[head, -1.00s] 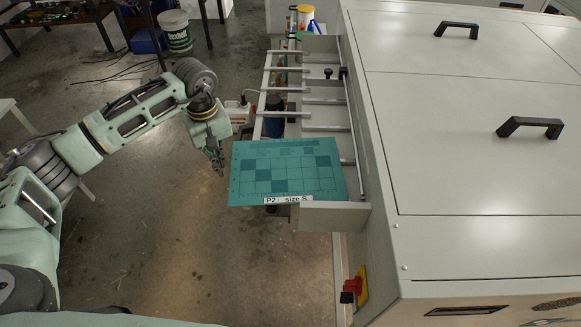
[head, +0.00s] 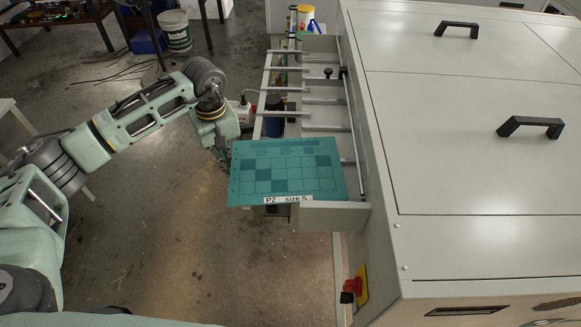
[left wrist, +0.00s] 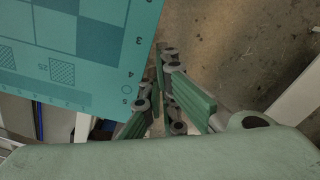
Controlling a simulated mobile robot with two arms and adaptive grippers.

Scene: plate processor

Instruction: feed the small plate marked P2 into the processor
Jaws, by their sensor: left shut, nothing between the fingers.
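The teal plate (head: 287,172) with a white label reading "P2: size S" lies flat on the near end of the processor's feed rack (head: 333,212). My left gripper (head: 224,160) is at the plate's left edge in the head view; its fingertips are partly hard to make out there. In the left wrist view my left gripper (left wrist: 160,90) is shut and empty, with the fingers beside the plate's edge (left wrist: 90,60). I cannot tell whether they touch it. The processor (head: 460,130) is the large pale cabinet on the right. My right gripper is not in view.
The feed rack's several crossbars (head: 285,89) stretch behind the plate and are bare. A red emergency knob (head: 353,286) sits on the cabinet's front left. A white bucket (head: 176,32) stands on the floor at the back left. The floor left of the rack is mostly clear.

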